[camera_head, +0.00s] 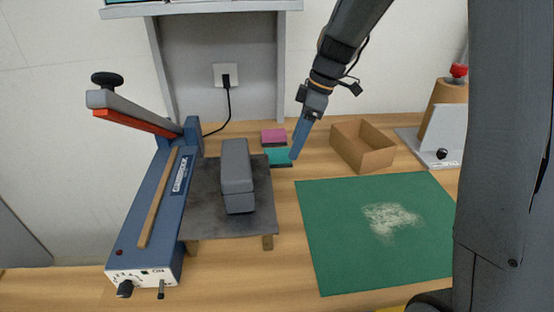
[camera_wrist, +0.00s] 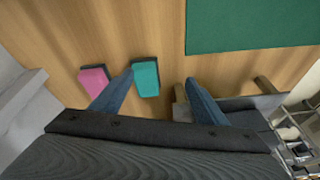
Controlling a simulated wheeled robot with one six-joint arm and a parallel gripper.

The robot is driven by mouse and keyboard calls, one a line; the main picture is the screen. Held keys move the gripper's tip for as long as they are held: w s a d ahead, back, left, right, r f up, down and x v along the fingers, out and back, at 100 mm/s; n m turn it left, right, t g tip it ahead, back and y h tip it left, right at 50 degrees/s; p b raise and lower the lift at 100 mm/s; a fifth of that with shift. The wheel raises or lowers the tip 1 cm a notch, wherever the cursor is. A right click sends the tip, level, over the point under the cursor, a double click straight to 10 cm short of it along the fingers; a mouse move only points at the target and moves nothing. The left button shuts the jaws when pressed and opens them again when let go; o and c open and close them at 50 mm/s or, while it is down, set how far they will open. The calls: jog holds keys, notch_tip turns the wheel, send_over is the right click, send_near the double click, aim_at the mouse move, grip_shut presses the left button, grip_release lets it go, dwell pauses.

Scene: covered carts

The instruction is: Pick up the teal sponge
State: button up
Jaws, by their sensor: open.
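The teal sponge (camera_head: 279,156) lies on the wooden table at the back, just in front of a pink sponge (camera_head: 273,136). In the wrist view the teal sponge (camera_wrist: 146,77) shows a dark edge and lies between my fingers' lines, close to the left finger. The pink sponge (camera_wrist: 94,78) is just left of that finger. My gripper (camera_head: 293,157) points down beside the teal sponge's right end and hides part of it in the head view. In the wrist view my gripper (camera_wrist: 155,95) is open, with nothing between its fingers.
A grey block (camera_head: 237,177) rests on a raised dark plate (camera_head: 203,215) left of the sponges, beside a blue sealer (camera_head: 160,215). An open cardboard box (camera_head: 363,158) stands to the right. A green mat (camera_head: 335,245) with pale powder covers the front right.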

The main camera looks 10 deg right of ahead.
aim_at(278, 152)
jog(key=w+n, duration=0.1)
jog(key=w+a+n, duration=0.1)
jog(key=w, duration=0.1)
jog(key=shift+w+a+r+n+y, duration=0.1)
jog(key=shift+a+r+n+y, duration=0.3)
jog(key=shift+p+x, duration=1.25)
jog(key=shift+x, duration=2.55)
jog(key=shift+a, duration=0.2)
jog(key=c, duration=1.2)
